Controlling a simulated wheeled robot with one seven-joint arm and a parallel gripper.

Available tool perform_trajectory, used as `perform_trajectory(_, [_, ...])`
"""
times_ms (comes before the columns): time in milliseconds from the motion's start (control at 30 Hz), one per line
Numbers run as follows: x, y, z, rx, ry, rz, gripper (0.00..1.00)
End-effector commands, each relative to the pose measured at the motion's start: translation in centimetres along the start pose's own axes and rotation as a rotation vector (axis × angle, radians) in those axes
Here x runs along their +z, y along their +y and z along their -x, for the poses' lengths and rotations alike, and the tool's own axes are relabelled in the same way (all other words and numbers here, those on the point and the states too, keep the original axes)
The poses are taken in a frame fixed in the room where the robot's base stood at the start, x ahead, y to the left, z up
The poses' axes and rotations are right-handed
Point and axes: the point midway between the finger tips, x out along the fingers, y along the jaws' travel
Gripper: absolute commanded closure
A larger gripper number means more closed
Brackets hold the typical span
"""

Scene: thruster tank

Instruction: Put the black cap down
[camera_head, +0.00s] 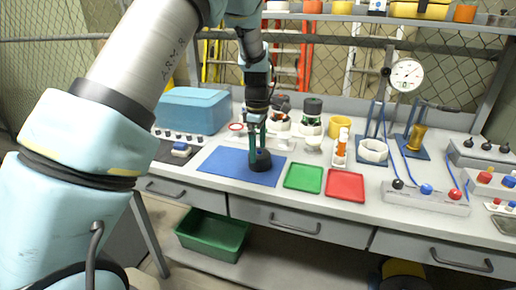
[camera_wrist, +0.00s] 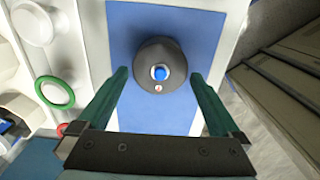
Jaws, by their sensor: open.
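The black cap (camera_head: 261,162) sits on the blue mat (camera_head: 222,166) on the bench. In the wrist view the cap (camera_wrist: 145,52) is a dark round piece with a blue centre and a small red-and-white mark, resting on the blue mat (camera_wrist: 205,50). My gripper (camera_head: 257,152) is right at the cap in the head view. In the wrist view my gripper (camera_wrist: 160,85) shows its two green fingers spread apart, one to each side and below the cap in the picture. No contact between fingers and cap shows there.
A green mat (camera_head: 303,178) and a red mat (camera_head: 345,185) lie right of the blue mat. A blue box (camera_head: 192,110) stands behind left. Black-topped jars (camera_head: 312,117), an orange-and-white bottle (camera_head: 341,148) and a yellow cup (camera_head: 340,126) stand behind. A blue-cabled panel (camera_head: 425,196) is at right.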

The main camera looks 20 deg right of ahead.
Motion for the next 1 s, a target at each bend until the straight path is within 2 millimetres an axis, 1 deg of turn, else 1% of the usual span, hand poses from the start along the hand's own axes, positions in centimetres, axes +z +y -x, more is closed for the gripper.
perform_trajectory(33, [0.0,0.1,0.9,0.003,0.000,0.000,0.00])
perform_trajectory(167, [0.1,0.2,2.9,0.008,-0.001,-0.001,0.00])
perform_trajectory(400, [0.0,0.2,8.2,0.006,-0.001,-0.001,0.00])
perform_trajectory(500, [0.1,0.1,10.0,0.005,-0.001,-0.001,0.00])
perform_trajectory(600, [0.0,0.1,11.4,0.005,-0.001,-0.001,0.00])
perform_trajectory(700, [0.0,0.1,12.2,0.002,0.000,0.000,0.00])
perform_trajectory(800, [0.0,0.1,12.6,0.001,0.000,0.000,0.00])
perform_trajectory(1000, [0.0,0.0,12.7,0.001,0.000,0.000,0.00])
